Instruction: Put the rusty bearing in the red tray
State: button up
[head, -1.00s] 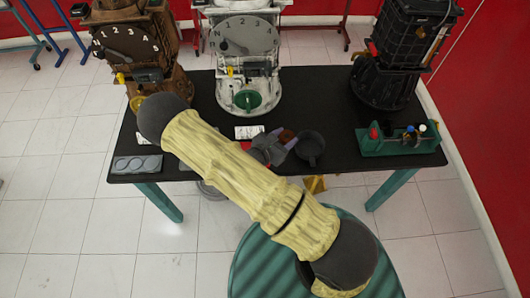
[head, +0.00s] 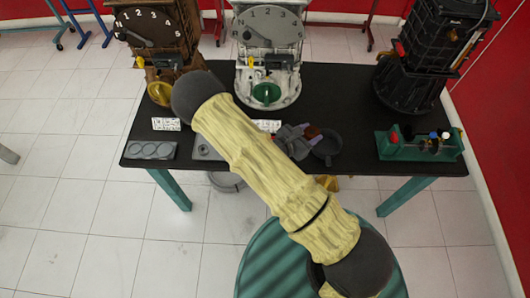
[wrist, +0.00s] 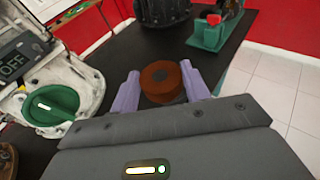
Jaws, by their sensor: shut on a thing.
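The rusty bearing (wrist: 161,88) is a brown, thick disc with a darker centre. In the wrist view it sits between the two lilac fingers of my gripper (wrist: 160,72), which is shut on it. In the head view my gripper (head: 300,136) is over the front middle of the black table, with a brownish bit of the bearing (head: 312,131) showing at its end. How high it is held is hard to tell. I cannot make out the red tray in the head view; my arm covers part of the table front.
A green caddy (head: 420,147) with small bottles is at the right, a grey tray (head: 150,151) at the front left. Brown, white and black engine trainers line the back. The table between bowl and caddy is clear.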

jog(key=w+a+f+n+t+y+b, duration=0.4)
jog(key=a+f+b, duration=0.6)
jog(key=b, duration=2.2)
jog(key=shift+w+a+f+n+y, duration=0.4)
jog(key=shift+w+a+n+y, duration=0.15)
jog(key=shift+w+a, duration=0.4)
notch_tip(320, 180, down, 6)
jog(key=shift+d+r+b, duration=0.1)
jog(key=shift+d+b, duration=0.05)
jog(key=shift+b, duration=0.6)
jog(key=shift+f, duration=0.25)
jog(key=shift+f, duration=0.15)
jog(key=shift+f+b, duration=0.35)
jog(key=shift+f, duration=1.35)
